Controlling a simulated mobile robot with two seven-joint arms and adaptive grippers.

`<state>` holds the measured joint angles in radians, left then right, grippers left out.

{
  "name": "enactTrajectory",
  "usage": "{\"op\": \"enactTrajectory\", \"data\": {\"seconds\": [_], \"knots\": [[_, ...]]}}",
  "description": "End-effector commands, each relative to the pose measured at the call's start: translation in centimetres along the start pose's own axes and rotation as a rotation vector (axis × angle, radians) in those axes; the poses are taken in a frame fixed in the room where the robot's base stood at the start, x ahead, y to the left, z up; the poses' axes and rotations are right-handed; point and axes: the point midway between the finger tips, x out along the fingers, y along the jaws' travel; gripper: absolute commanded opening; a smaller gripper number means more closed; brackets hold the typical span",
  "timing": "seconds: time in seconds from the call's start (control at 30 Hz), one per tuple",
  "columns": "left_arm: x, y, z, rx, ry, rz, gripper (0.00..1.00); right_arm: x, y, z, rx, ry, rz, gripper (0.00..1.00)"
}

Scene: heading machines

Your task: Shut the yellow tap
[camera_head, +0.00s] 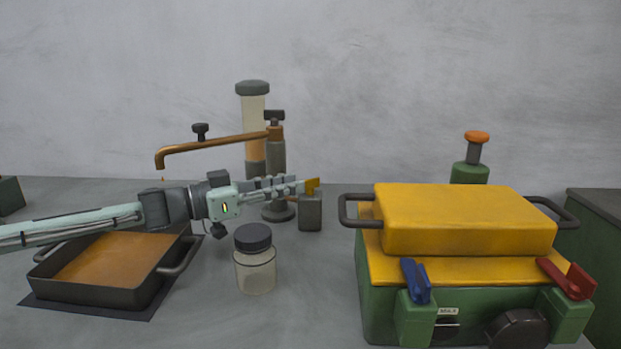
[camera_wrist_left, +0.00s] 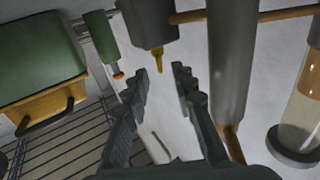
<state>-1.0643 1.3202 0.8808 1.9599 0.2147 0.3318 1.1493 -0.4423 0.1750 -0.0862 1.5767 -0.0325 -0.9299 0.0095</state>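The yellow tap (camera_head: 313,186) is a small yellow handle on top of a grey block (camera_head: 310,211), behind the middle of the table. In the left wrist view the yellow tap (camera_wrist_left: 157,59) sticks out from a grey body (camera_wrist_left: 148,22). My left gripper (camera_head: 298,186) reaches in from the left, with its tips at the tap in the head view. The left wrist view shows its fingers (camera_wrist_left: 159,72) apart, with nothing gripped and the tap just ahead, in line with the gap. Contact cannot be told. My right gripper is not in view.
A jar with a black lid (camera_head: 255,265) stands in front of my left gripper. A copper spout (camera_head: 215,146) on a grey column (camera_head: 276,155) hangs above a black-rimmed tray (camera_head: 85,292). A green machine with a yellow lid (camera_head: 465,215) fills the right.

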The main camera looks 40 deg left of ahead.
Motion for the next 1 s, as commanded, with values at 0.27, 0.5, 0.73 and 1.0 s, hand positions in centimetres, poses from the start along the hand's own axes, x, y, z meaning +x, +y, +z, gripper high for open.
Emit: {"op": "enactTrajectory", "data": {"seconds": [0.27,0.5,0.73,1.0], "knots": [[3.9,0.1,-0.1,0.001,0.001,0.005,0.26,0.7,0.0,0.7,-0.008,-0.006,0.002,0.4],[5.2,0.0,0.0,0.001,0.0,0.002,0.26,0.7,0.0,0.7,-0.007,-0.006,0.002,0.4],[5.4,0.0,0.0,0.002,0.0,0.0,0.26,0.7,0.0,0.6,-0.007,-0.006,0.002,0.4],[5.4,0.0,0.0,0.002,0.0,0.0,0.1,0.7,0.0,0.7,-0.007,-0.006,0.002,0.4]]}}
